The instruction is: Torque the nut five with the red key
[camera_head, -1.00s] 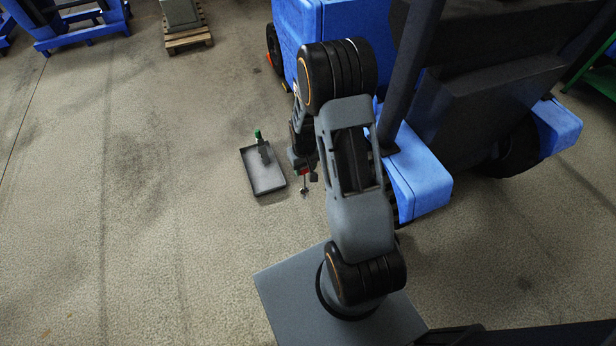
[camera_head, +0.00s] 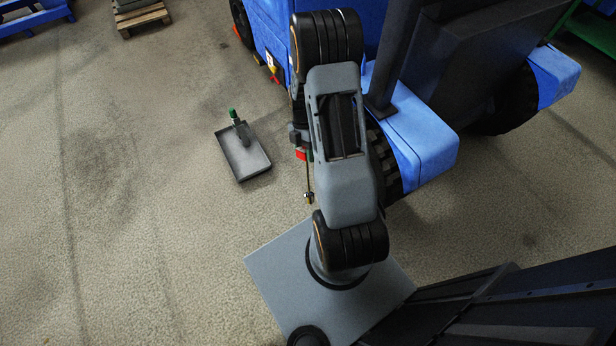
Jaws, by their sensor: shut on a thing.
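My gripper (camera_head: 301,139) is shut on the red key (camera_head: 302,154). Only a small red part shows at the jaws, with a thin shaft pointing down to a small metal end (camera_head: 308,197). My arm hides part of the jaws. The key hangs in the open between the tray and the blue vehicle, and no contact shows. The vehicle (camera_head: 425,150) has a dark tyre (camera_head: 384,165) partly hidden behind my arm. No nut can be made out, so nut five cannot be told.
Small red and yellow pieces (camera_head: 272,68) are beside the vehicle. A wooden pallet (camera_head: 140,18) is far off. The left floor is clear.

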